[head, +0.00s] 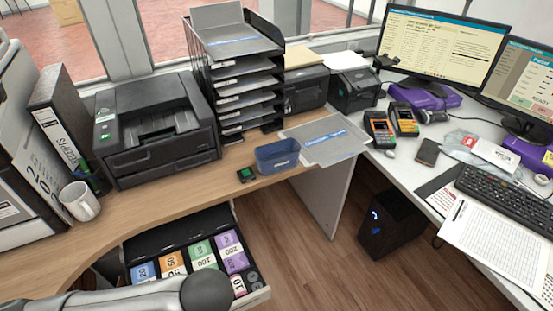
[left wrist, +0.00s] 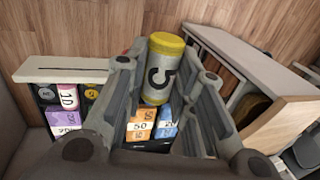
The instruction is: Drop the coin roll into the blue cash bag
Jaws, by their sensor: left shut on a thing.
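The coin roll (left wrist: 160,72) is grey with yellow ends and a black "5", seen in the left wrist view. My left gripper (left wrist: 166,76) is shut on it, with a finger on each side. The roll appears above the open cash drawer (left wrist: 75,73). In the head view only my left arm shows at the bottom left; its gripper and the held roll cannot be made out there. The blue cash bag (head: 278,155) stands open-topped on the wooden counter near its front edge, right of the drawer. My right gripper is in neither view.
The drawer holds several coloured note bundles (head: 203,254) and a pink roll (head: 238,286). A printer (head: 155,130), paper trays (head: 235,70) and a mug (head: 80,200) stand on the counter.

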